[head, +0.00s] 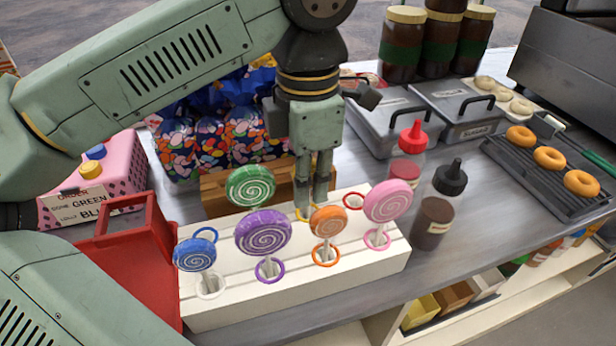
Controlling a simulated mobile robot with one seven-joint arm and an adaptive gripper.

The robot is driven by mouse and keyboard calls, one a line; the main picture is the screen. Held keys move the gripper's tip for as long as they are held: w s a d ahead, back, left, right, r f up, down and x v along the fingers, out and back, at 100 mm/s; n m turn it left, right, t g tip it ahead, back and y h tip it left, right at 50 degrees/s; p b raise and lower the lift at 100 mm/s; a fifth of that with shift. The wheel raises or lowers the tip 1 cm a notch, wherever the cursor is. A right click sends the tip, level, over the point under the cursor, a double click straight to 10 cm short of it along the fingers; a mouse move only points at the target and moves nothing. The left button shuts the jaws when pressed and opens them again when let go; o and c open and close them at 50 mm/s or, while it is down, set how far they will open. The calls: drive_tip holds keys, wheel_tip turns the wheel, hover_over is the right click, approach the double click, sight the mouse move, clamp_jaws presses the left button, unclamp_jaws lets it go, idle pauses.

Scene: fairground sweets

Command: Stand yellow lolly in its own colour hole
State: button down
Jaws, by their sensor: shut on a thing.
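My gripper (313,198) points down over the back row of the white lolly stand (370,272), just behind the orange lolly (328,221). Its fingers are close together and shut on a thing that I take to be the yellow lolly. The yellow lolly itself cannot be made out; the fingers and the orange lolly hide that spot. Part of the yellow ring (300,214) shows beside the fingertips, low down. Whether the held lolly's stick is in that hole cannot be seen.
Upright on the stand are green (251,187), purple (263,233), blue (195,254) and pink (388,201) lollies. The red ring (353,201) is empty. A red caddy (130,262) stands left; sauce bottles (434,222) stand right. Sweet bags (212,142) are behind.

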drive_tip(key=shift+f, duration=0.3)
drive_tip(key=c, duration=1.6)
unclamp_jaws()
drive_tip(key=shift+o, duration=0.2)
drive_tip(key=o, duration=0.6)
drive_tip(key=shift+c, duration=0.2)
wheel_tip(320, 180, up, 9)
drive_tip(key=p, duration=0.6)
drive_tip(key=shift+p, duration=0.3)
